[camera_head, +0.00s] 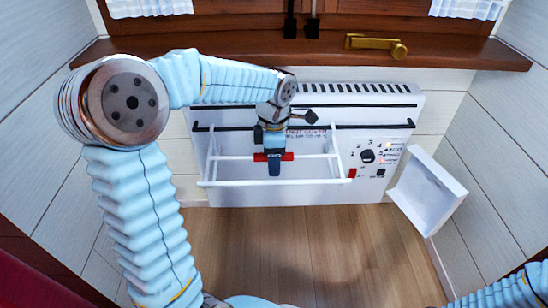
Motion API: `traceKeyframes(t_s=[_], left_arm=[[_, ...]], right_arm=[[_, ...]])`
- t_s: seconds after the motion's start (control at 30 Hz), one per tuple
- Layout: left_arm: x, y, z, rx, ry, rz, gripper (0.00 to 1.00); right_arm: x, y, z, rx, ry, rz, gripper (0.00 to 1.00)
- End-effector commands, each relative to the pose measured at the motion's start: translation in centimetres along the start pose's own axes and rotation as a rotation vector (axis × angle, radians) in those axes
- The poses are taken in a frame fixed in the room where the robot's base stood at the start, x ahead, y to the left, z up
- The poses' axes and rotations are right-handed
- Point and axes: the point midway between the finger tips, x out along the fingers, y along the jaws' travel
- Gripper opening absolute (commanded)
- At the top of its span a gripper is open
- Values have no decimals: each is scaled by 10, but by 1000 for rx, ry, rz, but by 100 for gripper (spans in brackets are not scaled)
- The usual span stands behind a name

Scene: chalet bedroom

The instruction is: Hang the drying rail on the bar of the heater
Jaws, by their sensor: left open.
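The white heater (400,103) is mounted on the wall below the window. A black bar (365,126) runs across its front. The white drying rail (230,183) is in front of the heater. Its side arms reach up to the black bar, and it appears to hang there, though the exact hook contact is too small to tell. A red grip (288,156) sits on its middle rod. My left gripper (274,168) is open, pointing down at the red grip and partly covering it. My right gripper is out of view; only part of that arm shows at lower right.
The heater has a control panel (371,157) with a knob and a red switch on its right. A white open flap (428,190) sticks out beside it. The wooden floor (300,250) below is clear.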

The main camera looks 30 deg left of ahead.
Motion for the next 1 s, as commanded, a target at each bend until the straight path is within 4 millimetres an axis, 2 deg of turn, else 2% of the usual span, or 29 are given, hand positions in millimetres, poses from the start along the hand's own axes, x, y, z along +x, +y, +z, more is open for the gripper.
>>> traceKeyframes(t_s=[0.17, 0.27, 0.5, 0.7, 0.83, 1.0], left_arm=[[-4, 0, 0, 0, 0, 0, 53], [-18, 1, 0, 0, -1, 2, 53], [-78, 1, 1, 0, -2, 4, 53], [-118, 0, 1, 0, -2, 2, 53], [-133, 0, 0, 1, -1, 0, 53], [-138, 0, 0, 0, 0, 0, 53]], right_arm=[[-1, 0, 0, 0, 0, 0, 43], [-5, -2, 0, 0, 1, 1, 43], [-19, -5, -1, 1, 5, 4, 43], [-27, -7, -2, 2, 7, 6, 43], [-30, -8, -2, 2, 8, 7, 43], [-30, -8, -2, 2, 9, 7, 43]])
